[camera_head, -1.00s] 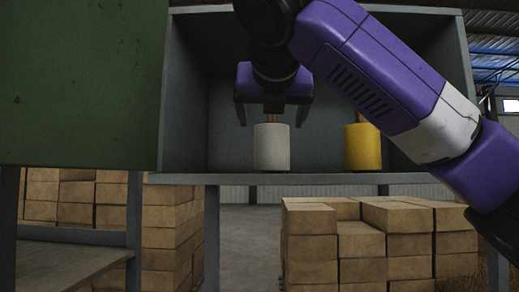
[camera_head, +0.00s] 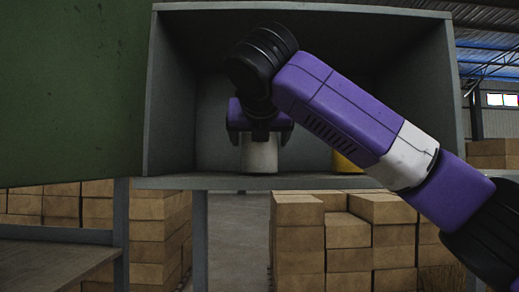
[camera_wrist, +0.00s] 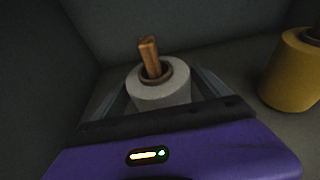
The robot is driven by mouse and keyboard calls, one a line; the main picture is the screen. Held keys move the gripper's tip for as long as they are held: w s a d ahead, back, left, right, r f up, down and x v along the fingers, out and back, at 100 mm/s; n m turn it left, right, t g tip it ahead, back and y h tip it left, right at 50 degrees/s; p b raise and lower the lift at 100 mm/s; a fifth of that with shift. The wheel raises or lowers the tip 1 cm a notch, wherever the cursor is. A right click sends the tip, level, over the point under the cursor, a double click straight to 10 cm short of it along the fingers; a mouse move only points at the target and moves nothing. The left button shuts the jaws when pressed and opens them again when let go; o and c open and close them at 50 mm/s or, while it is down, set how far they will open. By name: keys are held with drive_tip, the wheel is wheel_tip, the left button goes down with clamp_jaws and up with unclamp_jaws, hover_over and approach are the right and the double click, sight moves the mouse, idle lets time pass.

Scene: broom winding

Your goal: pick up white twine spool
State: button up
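The white twine spool (camera_head: 259,155) stands upright on the shelf floor inside the open grey cabinet. In the wrist view, the white spool (camera_wrist: 160,93) has a wooden peg (camera_wrist: 149,56) standing up through its core. My gripper (camera_head: 260,139) points down over the spool and hides its top in the head view. In the wrist view, the fingers of my gripper (camera_wrist: 161,84) lie on either side of the spool, open, with what looks like a small gap. Whether either finger touches it is hard to tell.
A yellow spool (camera_wrist: 292,72) stands to the right of the white one, partly behind my arm in the head view (camera_head: 344,162). The cabinet's left wall (camera_head: 170,100) and top edge (camera_head: 300,7) enclose the space. Stacked cardboard boxes (camera_head: 348,235) are below.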

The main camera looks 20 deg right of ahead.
drive_tip(key=c, duration=1.6)
drive_tip(key=shift+o, duration=0.2)
drive_tip(key=shift+r, duration=0.1)
